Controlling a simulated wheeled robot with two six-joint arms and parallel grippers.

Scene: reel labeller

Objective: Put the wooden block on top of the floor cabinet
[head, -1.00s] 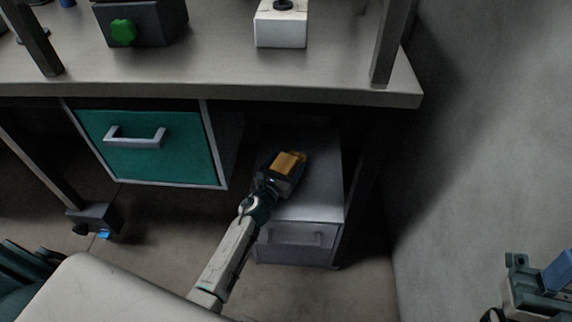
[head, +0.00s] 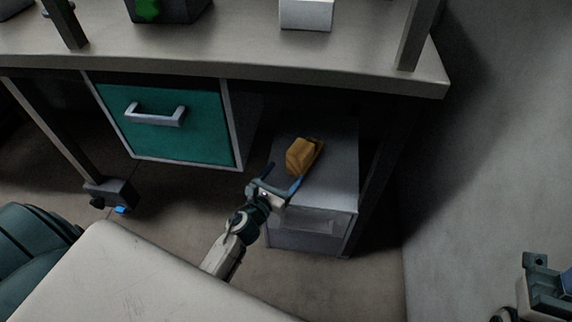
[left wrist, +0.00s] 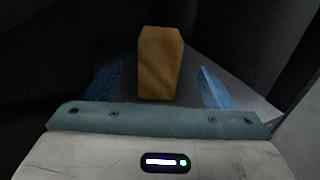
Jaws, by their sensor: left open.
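The wooden block (head: 302,156) rests on top of the grey floor cabinet (head: 336,184), under the bench. My left gripper (head: 276,174) is open just in front of the block, at the cabinet's near left edge, with its fingers apart. In the left wrist view the block (left wrist: 160,64) stands ahead between the two blue fingertips (left wrist: 159,82), with a gap on each side. My right gripper (head: 546,290) shows only in part at the lower right edge of the head view; its fingers cannot be made out.
The bench top (head: 230,58) overhangs the cabinet. A teal drawer (head: 168,130) hangs under the bench to the left. A bench leg stands just right of the cabinet, and a grey wall (head: 500,150) lies beyond it. A white box (head: 306,14) stands on the bench.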

